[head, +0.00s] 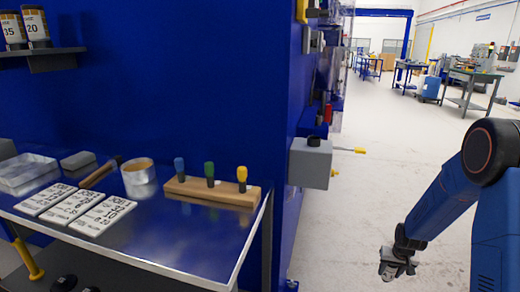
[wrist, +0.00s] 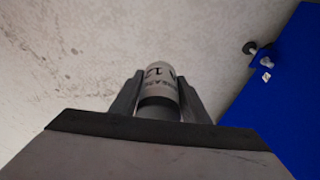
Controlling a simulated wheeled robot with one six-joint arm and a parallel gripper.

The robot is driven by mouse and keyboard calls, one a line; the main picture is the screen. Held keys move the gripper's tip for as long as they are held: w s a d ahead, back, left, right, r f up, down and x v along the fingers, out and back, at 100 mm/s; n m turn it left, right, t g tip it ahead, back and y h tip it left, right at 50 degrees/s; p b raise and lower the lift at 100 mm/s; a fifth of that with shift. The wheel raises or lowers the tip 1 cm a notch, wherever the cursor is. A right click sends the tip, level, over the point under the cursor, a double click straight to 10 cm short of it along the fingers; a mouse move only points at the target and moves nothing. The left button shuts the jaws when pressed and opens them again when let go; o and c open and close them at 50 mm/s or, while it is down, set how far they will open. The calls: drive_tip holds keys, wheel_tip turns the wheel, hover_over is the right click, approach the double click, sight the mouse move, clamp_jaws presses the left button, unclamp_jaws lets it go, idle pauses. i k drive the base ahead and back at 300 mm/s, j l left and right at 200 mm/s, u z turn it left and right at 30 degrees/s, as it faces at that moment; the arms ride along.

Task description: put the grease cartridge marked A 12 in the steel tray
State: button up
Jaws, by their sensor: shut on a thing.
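My gripper (head: 397,266) hangs low over the open floor at the right of the head view, well away from the bench. In the wrist view my gripper (wrist: 160,88) is shut on a pale grease cartridge (wrist: 159,90) with dark print. Part of a letter and a "1" show on its label; the rest of the mark is turned away or hidden. The fingers grip it from both sides.
The bench (head: 190,238) also holds printed plates (head: 72,207), a hammer (head: 98,175), a tin (head: 139,180) and a wooden rack (head: 212,191) of screwdrivers. Two cartridges (head: 36,28) stand on the wall shelf (head: 52,60). A grey box (head: 311,165) juts from the blue wall's end.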

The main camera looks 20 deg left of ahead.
sight(22, 171)
drive_tip(key=k+j+z, duration=0.15)
drive_tip(key=k+j, duration=0.5)
drive_tip(key=j, duration=0.4)
drive_tip(key=k+j+z, duration=0.2)
drive_tip(key=k+j, duration=0.5)
drive_tip(key=j, duration=0.3)
drive_tip(key=k+j+z, duration=0.15)
drive_tip(key=k+j, duration=0.6)
drive_tip(key=j, duration=0.15)
drive_tip(key=j+u, duration=0.1)
drive_tip(key=j, duration=1.3)
